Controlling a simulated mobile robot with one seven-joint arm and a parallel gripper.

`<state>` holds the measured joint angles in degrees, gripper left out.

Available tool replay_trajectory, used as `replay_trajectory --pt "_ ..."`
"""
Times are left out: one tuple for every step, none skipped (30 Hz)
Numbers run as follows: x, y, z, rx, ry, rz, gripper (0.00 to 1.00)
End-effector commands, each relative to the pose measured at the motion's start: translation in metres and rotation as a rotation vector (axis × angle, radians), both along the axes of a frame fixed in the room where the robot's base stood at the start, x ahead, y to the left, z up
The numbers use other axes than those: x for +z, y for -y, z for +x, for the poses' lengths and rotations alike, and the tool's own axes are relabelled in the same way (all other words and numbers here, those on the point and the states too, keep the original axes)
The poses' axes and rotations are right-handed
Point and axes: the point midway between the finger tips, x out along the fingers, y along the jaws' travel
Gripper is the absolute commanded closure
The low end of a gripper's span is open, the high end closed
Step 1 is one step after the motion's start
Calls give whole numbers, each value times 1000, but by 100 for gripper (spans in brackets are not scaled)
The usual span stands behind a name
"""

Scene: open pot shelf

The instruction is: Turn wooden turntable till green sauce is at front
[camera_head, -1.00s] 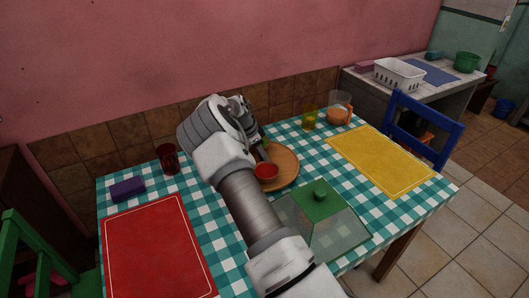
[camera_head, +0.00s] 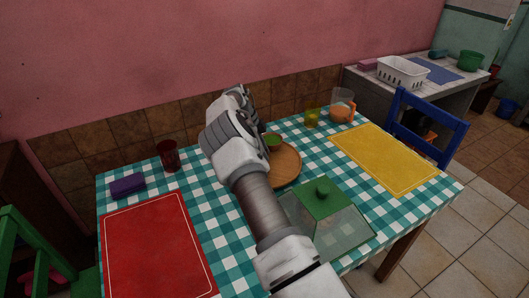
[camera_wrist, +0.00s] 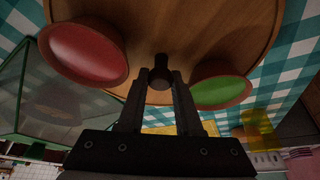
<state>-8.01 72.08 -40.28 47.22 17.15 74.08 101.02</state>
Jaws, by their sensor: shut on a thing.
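The round wooden turntable (camera_head: 287,170) is on the checked table, partly hidden behind my arm. In the wrist view its wooden top (camera_wrist: 185,30) fills the upper middle. The green sauce bowl (camera_head: 273,140) is at the turntable's back edge in the head view, and it shows right of my fingers in the wrist view (camera_wrist: 220,91). The red sauce bowl (camera_wrist: 85,52) is left of my fingers in the wrist view and hidden in the head view. My gripper (camera_wrist: 159,88) is shut on a dark knob (camera_wrist: 161,66) at the turntable.
A green-lidded glass cover (camera_head: 325,212) stands at the turntable's near right. A yellow cup (camera_head: 312,118) and a clear jug (camera_head: 342,106) stand behind right. A red cup (camera_head: 169,155) and purple block (camera_head: 127,186) are left. Red (camera_head: 158,245) and yellow (camera_head: 382,160) mats lie flat.

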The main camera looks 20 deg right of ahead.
Motion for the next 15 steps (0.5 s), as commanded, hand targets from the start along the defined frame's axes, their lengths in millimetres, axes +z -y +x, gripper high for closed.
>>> replay_trajectory --pt "0 1 1 -23 1 0 100" --pt "0 1 1 -38 2 -1 100" --pt "0 1 1 -58 1 -1 100" --pt "0 1 1 -74 2 -1 100" --pt "0 1 1 -88 2 -1 100" --pt "0 1 1 -109 2 -1 100" --pt "0 1 1 -123 2 -1 100" --pt "0 1 0 -139 1 -1 100" --pt "0 1 1 -158 2 -1 100" --pt "1 1 1 -173 2 -1 100" --pt "1 1 0 -188 2 -1 100" --pt "1 1 1 -206 3 -1 100" --pt "0 1 0 -220 1 -1 100" --pt "0 1 1 -234 2 -1 100" --pt "1 1 0 -252 1 -1 100"
